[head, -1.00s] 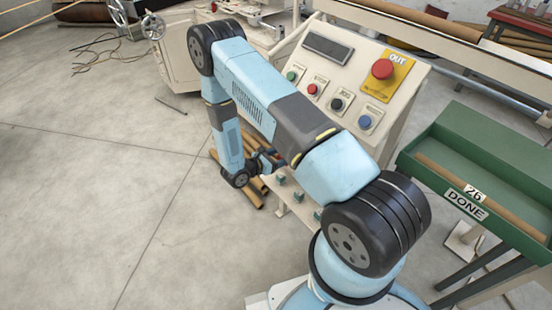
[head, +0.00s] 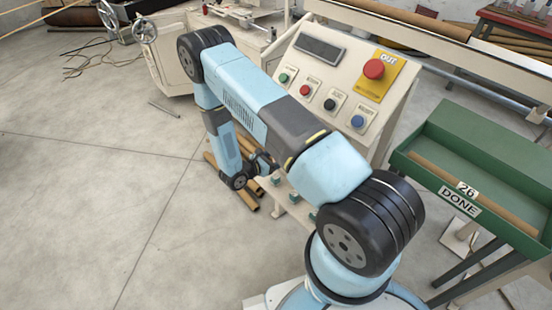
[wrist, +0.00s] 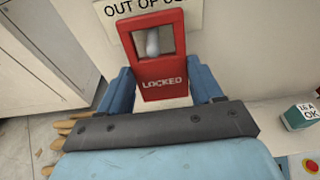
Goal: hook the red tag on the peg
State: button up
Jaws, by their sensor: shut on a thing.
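The red tag (wrist: 158,83), marked LOCKED, has a rectangular opening in its upper part. My gripper (wrist: 163,72) has its blue fingers on either side of the tag and is shut on it. The tag stands upright in front of a pale panel with an OUT OF USE sign (wrist: 112,9), whose lettering is partly covered. A pale rounded shape (wrist: 153,43) shows through the opening; it may be the peg, but I cannot tell whether it passes through. In the head view my gripper (head: 264,163) is low beside the control console and the tag cannot be made out.
The control console (head: 345,77) with several buttons stands right beside my arm. Cardboard tubes (head: 240,196) lie on the floor under my gripper. A green tray (head: 480,135) labelled DONE stands to the right. A block marked OK (wrist: 300,116) is at the wrist view's right.

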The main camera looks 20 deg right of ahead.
jog(key=o, duration=1.1)
jog(key=shift+a, duration=0.15)
